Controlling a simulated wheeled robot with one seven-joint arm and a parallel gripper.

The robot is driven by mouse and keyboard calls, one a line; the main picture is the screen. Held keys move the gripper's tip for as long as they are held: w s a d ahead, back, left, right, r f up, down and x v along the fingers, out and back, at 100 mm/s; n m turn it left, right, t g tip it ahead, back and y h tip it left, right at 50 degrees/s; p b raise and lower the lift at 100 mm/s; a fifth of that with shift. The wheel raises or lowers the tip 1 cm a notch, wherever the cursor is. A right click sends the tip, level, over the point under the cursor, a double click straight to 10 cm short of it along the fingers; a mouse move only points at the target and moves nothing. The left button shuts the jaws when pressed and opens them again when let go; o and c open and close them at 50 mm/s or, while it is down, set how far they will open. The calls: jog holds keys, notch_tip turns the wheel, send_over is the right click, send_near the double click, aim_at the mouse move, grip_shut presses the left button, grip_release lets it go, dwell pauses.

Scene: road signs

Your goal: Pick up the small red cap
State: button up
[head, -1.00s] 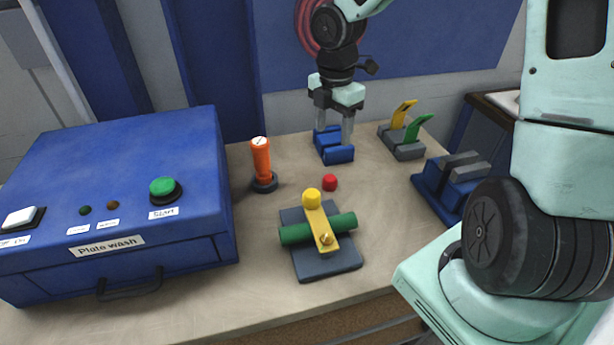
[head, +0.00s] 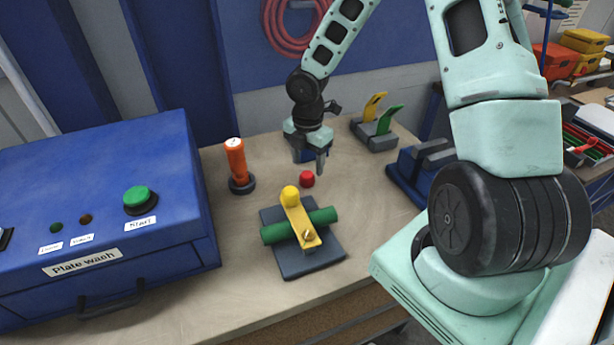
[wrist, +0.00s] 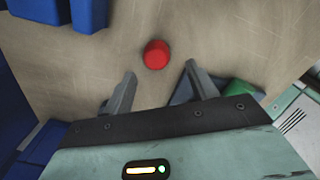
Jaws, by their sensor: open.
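The small red cap (head: 307,179) stands on the bench top, just behind the yellow-and-green clamp piece. My gripper (head: 309,168) is open and empty, close to the cap on its far side in the head view. In the wrist view the cap (wrist: 156,54) lies beyond the fingertips, about midway between the two fingers (wrist: 160,75). No finger appears to touch it.
A grey plate with a green rod and yellow bar (head: 300,222) is nearest the cap. An orange cylinder (head: 236,160) stands left, by the blue plate-wash box (head: 100,200).

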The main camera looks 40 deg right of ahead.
aim_at(307, 174)
jog(key=f, duration=0.5)
jog(key=shift+w+d+f+p, duration=0.1)
jog(key=shift+w+p, duration=0.15)
jog(key=shift+p, duration=0.15)
jog(key=c, duration=1)
jog(key=shift+c, duration=0.2)
